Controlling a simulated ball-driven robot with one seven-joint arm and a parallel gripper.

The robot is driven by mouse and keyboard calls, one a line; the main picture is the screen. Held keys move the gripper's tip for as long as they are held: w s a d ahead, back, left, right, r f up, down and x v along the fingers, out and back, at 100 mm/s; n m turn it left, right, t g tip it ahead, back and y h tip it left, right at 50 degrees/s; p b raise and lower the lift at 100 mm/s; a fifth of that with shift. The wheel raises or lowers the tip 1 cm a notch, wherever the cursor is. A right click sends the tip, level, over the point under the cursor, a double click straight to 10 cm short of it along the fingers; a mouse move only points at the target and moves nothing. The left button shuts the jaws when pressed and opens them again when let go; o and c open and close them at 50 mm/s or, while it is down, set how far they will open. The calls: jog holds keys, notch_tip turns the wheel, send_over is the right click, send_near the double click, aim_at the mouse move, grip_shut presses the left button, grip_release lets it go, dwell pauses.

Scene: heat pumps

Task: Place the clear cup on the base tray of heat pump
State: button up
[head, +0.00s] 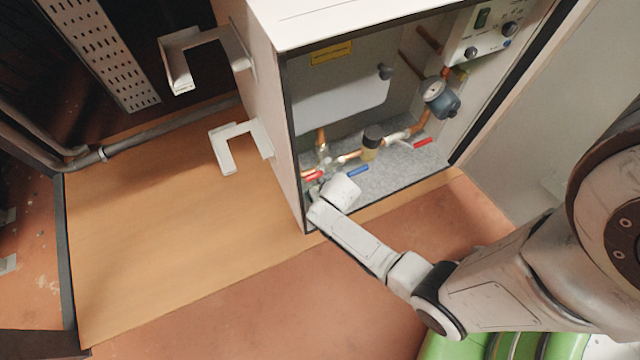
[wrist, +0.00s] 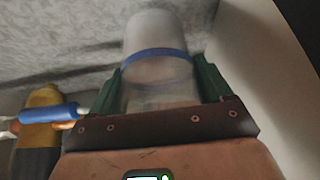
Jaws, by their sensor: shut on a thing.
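The clear cup (wrist: 158,62), with a blue band around it, is between the green fingers of my gripper (wrist: 157,84) in the wrist view. The fingers are shut on its sides. The base tray of the heat pump is the grey speckled floor (head: 405,173) inside the open cabinet in the head view. It also shows behind the cup in the wrist view (wrist: 60,62). In the head view my arm reaches into the cabinet's front left corner. The fingers and cup cannot be made out there. I cannot tell whether the cup touches the tray.
A blue handle (wrist: 50,112) is left of the cup in the wrist view. A round gauge (head: 434,90) is farther right. The tray's right front is clear.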

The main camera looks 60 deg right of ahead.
jog(key=shift+w+d+f+b, duration=0.15)
jog(key=shift+f+b, duration=0.4)
jog(key=shift+f, duration=0.4)
jog(key=shift+w+d+f+b, duration=0.15)
jog(key=shift+f+b, duration=0.35)
jog(key=shift+f, duration=0.4)
jog(key=shift+a, duration=0.1)
jog(key=shift+f, duration=0.2)
jog(key=o, duration=0.9)
jog(key=shift+o, duration=0.2)
jog(key=shift+r, duration=0.15)
jog(key=shift+r, duration=0.25)
jog(key=p+v, duration=0.6)
jog(key=v, duration=0.5)
jog(key=shift+s+r+p, duration=0.2)
jog(key=shift+p, duration=0.2)
jog(key=shift+a, duration=0.15)
